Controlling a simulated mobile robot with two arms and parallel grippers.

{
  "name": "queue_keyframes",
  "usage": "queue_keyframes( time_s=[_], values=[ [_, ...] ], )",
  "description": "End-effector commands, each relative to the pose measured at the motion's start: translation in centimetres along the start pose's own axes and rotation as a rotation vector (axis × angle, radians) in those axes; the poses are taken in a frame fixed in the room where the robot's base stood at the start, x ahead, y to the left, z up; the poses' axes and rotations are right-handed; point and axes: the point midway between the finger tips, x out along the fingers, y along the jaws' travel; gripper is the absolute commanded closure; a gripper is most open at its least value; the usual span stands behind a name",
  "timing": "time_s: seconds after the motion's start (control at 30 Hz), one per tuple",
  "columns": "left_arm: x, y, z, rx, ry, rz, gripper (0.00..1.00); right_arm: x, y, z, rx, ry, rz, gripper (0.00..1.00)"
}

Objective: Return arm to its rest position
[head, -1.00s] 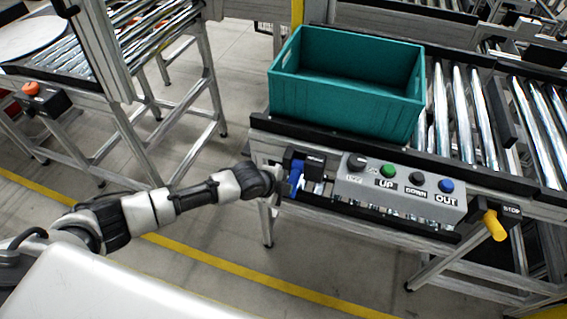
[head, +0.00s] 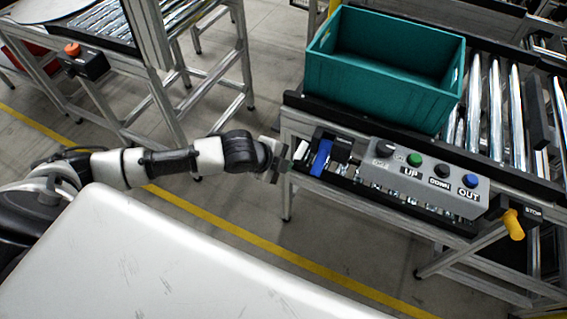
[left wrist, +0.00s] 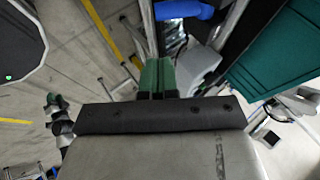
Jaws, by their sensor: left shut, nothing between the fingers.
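My left arm comes in from the left in the head view, stretched toward the conveyor's front edge. Its gripper (head: 281,166) is just left of the blue lever (head: 320,157), with a small visible gap to it. In the left wrist view the two green-padded fingers (left wrist: 157,78) are together with nothing between them. The blue lever also shows in the left wrist view (left wrist: 183,9), beyond the fingertips. My right gripper does not show in either view.
A teal crate (head: 375,92) sits on the roller conveyor. A grey button box (head: 428,179) and a yellow stop handle (head: 513,224) are on its front side. Another conveyor with a red button (head: 72,49) stands at the upper left. Open floor (head: 225,185) lies between.

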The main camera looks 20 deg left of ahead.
Motion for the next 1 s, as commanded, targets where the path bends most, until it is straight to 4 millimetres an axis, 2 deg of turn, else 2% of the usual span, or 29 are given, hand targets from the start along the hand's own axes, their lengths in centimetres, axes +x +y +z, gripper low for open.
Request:
queue_keyframes(
  time_s=[0.57,0.67,0.77,0.87,0.97,1.0],
  values=[
    [-0.2,0.0,0.0,0.000,0.001,0.000,1.00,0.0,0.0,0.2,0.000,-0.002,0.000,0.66],
    [0.5,0.1,0.4,-0.026,-0.006,-0.007,1.00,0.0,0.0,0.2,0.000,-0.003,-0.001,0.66],
    [2.7,0.4,2.0,-0.124,-0.028,-0.034,1.00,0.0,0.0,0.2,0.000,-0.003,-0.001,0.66],
    [6.2,2.1,5.2,-0.303,-0.079,-0.070,1.00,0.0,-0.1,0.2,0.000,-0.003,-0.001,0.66],
    [9.9,6.6,9.3,-0.524,-0.154,-0.094,1.00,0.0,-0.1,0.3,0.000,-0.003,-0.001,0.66],
    [11.1,9.1,10.7,-0.609,-0.187,-0.096,1.00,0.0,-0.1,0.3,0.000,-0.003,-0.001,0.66]
  ],
)
